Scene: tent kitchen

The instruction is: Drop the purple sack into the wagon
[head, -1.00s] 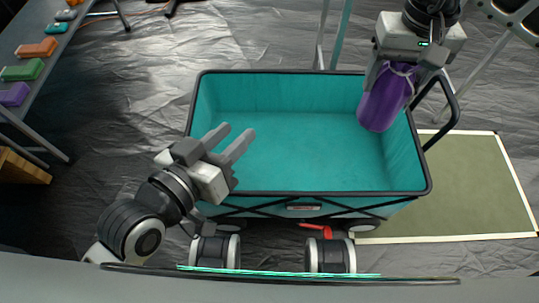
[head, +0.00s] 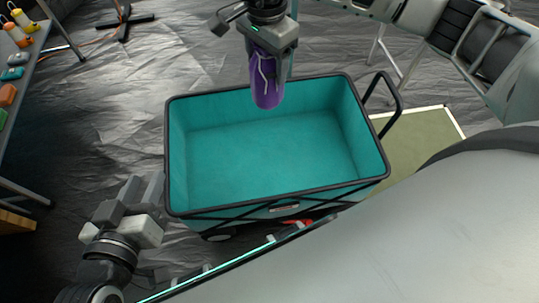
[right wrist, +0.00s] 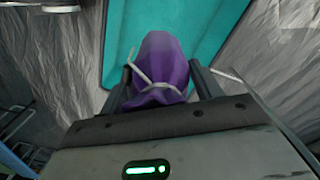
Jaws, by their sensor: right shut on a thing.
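The purple sack (head: 267,88), tied with a pale string, hangs upright from my right gripper (head: 270,66), which is shut on its upper part. In the head view it overlaps the far rim of the teal wagon (head: 270,150), its lower end showing against the inside; its exact height is unclear. In the right wrist view the sack (right wrist: 162,72) sits between the fingers (right wrist: 158,95) with the teal wagon (right wrist: 190,35) beyond. The wagon's inside looks empty. My left gripper (head: 142,190) is empty and open, outside the wagon's near left corner.
A table (head: 40,40) at the left holds several coloured items. A black wagon handle (head: 398,95) rises at the right, by a green mat (head: 415,145). A grey metal frame stands at the upper right. Crumpled silver sheeting (head: 120,90) covers the floor.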

